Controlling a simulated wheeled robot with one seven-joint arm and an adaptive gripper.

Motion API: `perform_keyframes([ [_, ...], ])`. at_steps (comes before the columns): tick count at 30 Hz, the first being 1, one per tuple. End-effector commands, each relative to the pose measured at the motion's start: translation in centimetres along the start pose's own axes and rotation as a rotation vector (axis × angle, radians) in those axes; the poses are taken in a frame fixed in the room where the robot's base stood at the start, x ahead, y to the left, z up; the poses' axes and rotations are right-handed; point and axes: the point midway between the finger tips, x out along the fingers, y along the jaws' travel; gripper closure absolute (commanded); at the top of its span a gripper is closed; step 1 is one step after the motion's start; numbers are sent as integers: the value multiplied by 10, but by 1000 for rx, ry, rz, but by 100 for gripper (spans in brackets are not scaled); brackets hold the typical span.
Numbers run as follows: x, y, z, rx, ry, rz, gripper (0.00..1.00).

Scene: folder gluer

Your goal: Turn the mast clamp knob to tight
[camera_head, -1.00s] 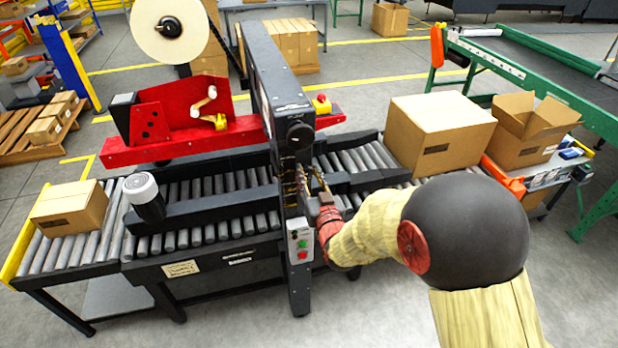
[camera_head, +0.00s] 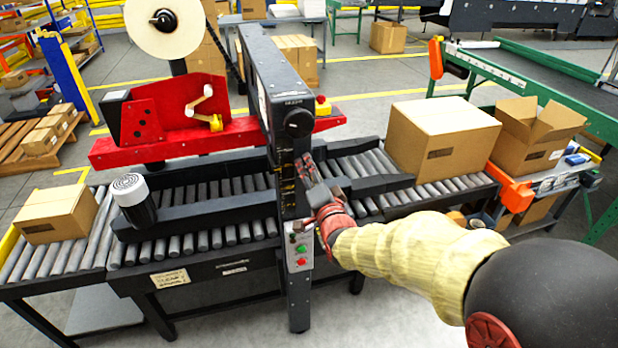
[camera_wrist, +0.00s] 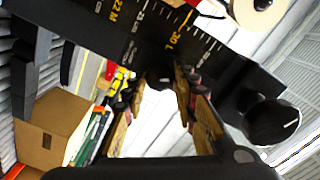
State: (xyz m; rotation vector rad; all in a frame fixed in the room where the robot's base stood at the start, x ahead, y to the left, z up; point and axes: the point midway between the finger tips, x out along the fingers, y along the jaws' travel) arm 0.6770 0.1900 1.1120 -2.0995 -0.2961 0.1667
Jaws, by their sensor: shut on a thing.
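The black mast (camera_head: 287,120) of the taping machine stands upright over the roller conveyor. In the wrist view, its face carries a printed scale (camera_wrist: 160,30). A small dark round knob (camera_wrist: 160,78), apparently the mast clamp knob, sits between the fingertips of my gripper (camera_wrist: 161,86). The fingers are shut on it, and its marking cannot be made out. In the head view, my gripper (camera_head: 308,172) is at the mast's right side, below a larger black knob (camera_head: 299,124). That larger knob (camera_wrist: 272,122), with a white line, also shows at the right of the wrist view.
A green and red button box (camera_head: 300,250) is on the mast below my gripper. A closed carton (camera_head: 440,135) rests on the rollers to the right, with an open carton (camera_head: 535,130) beyond. A red tape head (camera_head: 185,125) is left of the mast. Floor is clear in front.

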Motion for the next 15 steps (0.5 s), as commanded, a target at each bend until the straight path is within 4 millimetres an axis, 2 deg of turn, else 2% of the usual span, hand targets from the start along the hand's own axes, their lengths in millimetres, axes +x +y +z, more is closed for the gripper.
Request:
perform_keyframes([
  [15,0,3,1,418,1,-1,98],
])
